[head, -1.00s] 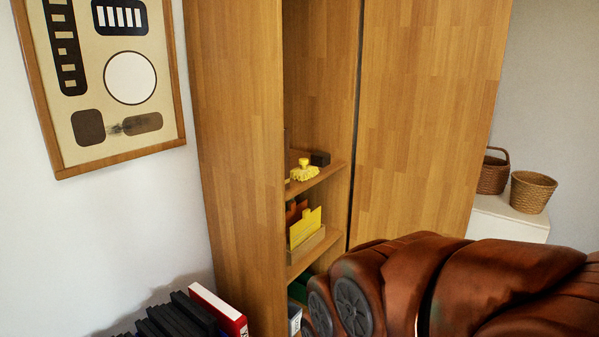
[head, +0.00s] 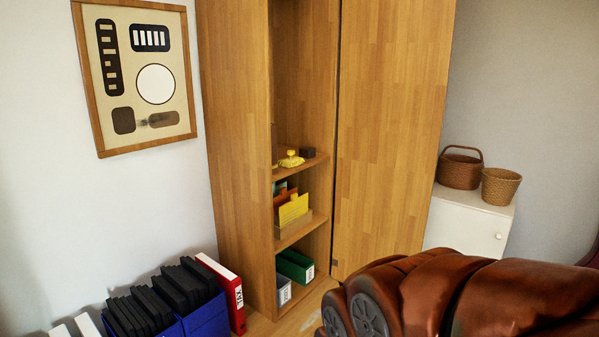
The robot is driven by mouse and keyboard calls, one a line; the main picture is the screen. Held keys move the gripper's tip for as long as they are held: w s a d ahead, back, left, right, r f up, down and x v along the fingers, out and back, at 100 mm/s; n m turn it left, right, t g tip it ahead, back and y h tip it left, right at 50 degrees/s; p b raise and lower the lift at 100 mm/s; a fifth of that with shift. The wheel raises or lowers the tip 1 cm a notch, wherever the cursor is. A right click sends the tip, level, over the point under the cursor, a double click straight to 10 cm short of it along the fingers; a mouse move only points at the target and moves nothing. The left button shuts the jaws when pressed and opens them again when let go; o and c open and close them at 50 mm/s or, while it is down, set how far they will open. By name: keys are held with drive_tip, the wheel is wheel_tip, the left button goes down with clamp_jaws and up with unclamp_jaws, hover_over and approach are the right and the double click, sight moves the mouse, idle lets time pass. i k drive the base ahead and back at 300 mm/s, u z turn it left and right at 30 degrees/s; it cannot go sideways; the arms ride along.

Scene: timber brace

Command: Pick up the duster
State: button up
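A small yellow object (head: 291,160) with a knob on top lies on an upper shelf (head: 309,168) of the open wooden cabinet (head: 237,150). It may be the duster, but it is too small to be sure. A small dark block (head: 307,152) lies just behind it to the right. My gripper is not in view; the large brown form at the bottom right seems to be part of my arm. It is well apart from the yellow object and in front of the cabinet.
Yellow folders (head: 292,209) and green (head: 296,264) binders fill lower shelves. The cabinet door (head: 390,130) is at the right. A red binder (head: 236,300) and black files (head: 178,290) stand at the lower left. Baskets (head: 460,170) sit on a white cabinet (head: 463,226).

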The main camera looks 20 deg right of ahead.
sight(290, 162)
drive_tip(key=u, duration=0.9)
drive_tip(key=k, duration=0.1)
drive_tip(key=z, duration=1.7)
drive_tip(key=i, duration=0.7)
drive_tip(key=u, duration=0.55)
drive_tip(key=i, duration=0.55)
drive_tip(key=u, duration=0.55)
